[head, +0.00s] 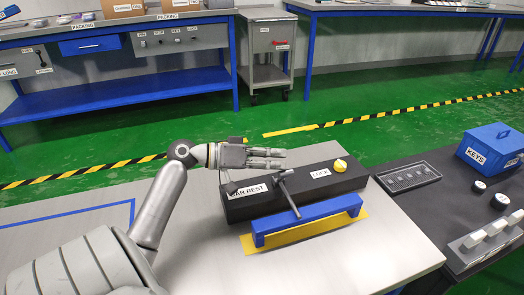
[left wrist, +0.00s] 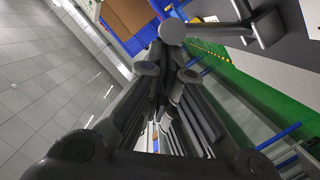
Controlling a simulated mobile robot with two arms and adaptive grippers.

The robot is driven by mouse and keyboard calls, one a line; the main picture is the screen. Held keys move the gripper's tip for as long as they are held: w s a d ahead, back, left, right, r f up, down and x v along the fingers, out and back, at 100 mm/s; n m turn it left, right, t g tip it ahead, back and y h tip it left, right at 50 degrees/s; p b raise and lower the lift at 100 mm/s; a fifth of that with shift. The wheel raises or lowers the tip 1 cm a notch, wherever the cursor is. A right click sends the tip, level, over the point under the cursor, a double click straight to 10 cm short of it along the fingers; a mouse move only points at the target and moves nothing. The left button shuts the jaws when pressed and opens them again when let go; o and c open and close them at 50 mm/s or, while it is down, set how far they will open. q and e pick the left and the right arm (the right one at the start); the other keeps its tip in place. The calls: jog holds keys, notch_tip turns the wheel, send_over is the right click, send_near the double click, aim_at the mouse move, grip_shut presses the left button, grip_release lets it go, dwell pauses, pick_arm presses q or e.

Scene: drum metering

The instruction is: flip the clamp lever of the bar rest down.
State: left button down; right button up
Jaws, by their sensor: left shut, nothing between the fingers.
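The bar rest (head: 240,207) is a long black block with "BAR REST" and "LOCK" labels, standing on the table. Its grey clamp lever (head: 289,198) is a slanting rod with a short crosspiece at its upper end, at the block's front side. My left gripper (head: 284,158) is above the block's left part, just behind and left of the lever, with its fingers together and empty. In the left wrist view the closed fingers (left wrist: 170,60) point toward a grey rod with a round end, probably the lever (left wrist: 225,30). I cannot tell if they touch. My right gripper is not in view.
A yellow knob (head: 341,165) sits on the block's right end. A blue bridge-shaped bar (head: 310,217) stands on a yellow plate (head: 345,226) in front. A dark table at right holds a blue KEYS box (head: 490,147) and a slotted tray (head: 408,178). The light tabletop in front is clear.

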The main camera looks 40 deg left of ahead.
pick_arm(q)
jog(key=shift+s, duration=0.15)
dwell(0.4)
jog(key=v, duration=1.1)
jog(key=shift+s+a, duration=0.25)
jog(key=shift+s, duration=0.05)
jog(key=shift+r, duration=0.2)
